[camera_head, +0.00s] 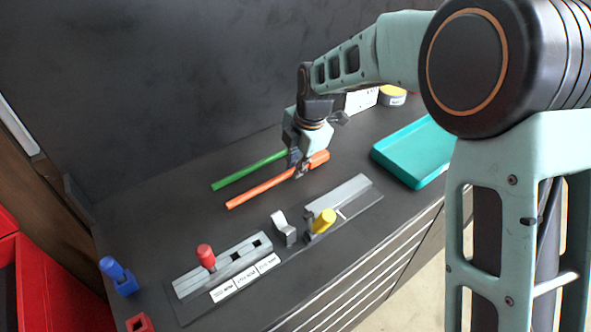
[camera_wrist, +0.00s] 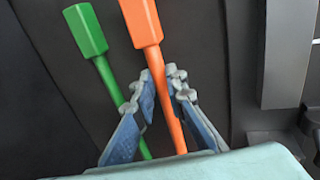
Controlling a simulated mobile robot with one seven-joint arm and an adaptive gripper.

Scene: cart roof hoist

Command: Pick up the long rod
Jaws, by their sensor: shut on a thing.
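An orange rod (camera_head: 260,190) with a thicker block-like end lies slantwise near the middle of the dark bench top. My gripper (camera_head: 300,168) is shut on the orange rod, close to its thick end. In the wrist view the orange rod (camera_wrist: 152,30) passes between the two blue-padded fingers (camera_wrist: 162,88). I cannot tell whether the rod is clear of the bench. A green rod (camera_head: 245,172) of similar shape lies behind it, outside the grip; its thick end shows in the wrist view (camera_wrist: 85,30) but is hidden behind my gripper in the head view.
In front lies a grey fixture plate (camera_head: 215,275) with a red peg (camera_head: 206,256), a yellow cylinder (camera_head: 323,221) and a grey bracket (camera_head: 284,229). A teal tray (camera_head: 417,178) is at right. A blue part (camera_head: 118,275) stands at left. A dark wall (camera_head: 180,80) rises behind.

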